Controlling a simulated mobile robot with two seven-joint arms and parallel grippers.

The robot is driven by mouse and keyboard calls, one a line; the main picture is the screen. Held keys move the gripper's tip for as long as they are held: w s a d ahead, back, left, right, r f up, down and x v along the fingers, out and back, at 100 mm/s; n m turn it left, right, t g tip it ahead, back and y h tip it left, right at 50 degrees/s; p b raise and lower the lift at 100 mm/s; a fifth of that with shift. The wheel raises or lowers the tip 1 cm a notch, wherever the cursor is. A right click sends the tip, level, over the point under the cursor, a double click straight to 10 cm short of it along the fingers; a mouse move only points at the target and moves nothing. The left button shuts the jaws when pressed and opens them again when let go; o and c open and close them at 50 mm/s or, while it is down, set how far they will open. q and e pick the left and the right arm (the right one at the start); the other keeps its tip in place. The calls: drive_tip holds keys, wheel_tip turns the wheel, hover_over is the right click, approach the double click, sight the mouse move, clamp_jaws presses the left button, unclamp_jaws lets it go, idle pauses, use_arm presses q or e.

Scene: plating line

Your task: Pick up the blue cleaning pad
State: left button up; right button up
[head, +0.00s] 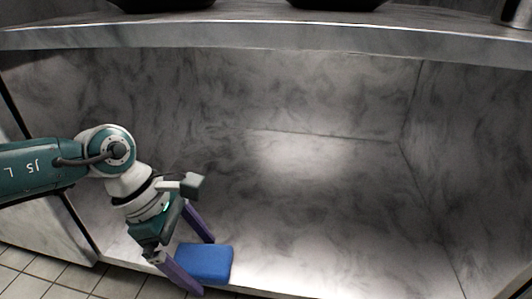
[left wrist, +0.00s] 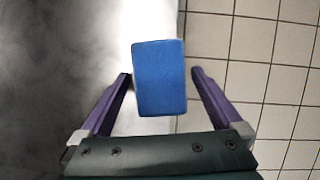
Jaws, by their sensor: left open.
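The blue cleaning pad (head: 205,263) lies on the floor of the marble shelf compartment, near its front edge. It is a small rounded block. My left gripper (head: 207,266) comes in from the left, pointing down at the pad, with purple fingers apart. In the left wrist view, the pad (left wrist: 159,78) sits ahead of and partly between the open fingers of my left gripper (left wrist: 162,74), with gaps at both sides. Whether the fingers touch the pad cannot be told. My right gripper is not in view.
The marble shelf compartment (head: 330,215) is otherwise empty, with free room to the right of the pad. A marble counter (head: 300,36) overhangs it, bearing dark objects (head: 338,3) cut off at the top. Tiled floor (left wrist: 250,60) lies beyond the shelf's front edge.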

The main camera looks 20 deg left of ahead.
use_arm(q)
drive_tip(key=shift+f, duration=0.15)
drive_tip(key=shift+c, duration=0.2)
drive_tip(key=c, duration=1.1)
drive_tip(key=shift+c, duration=0.2)
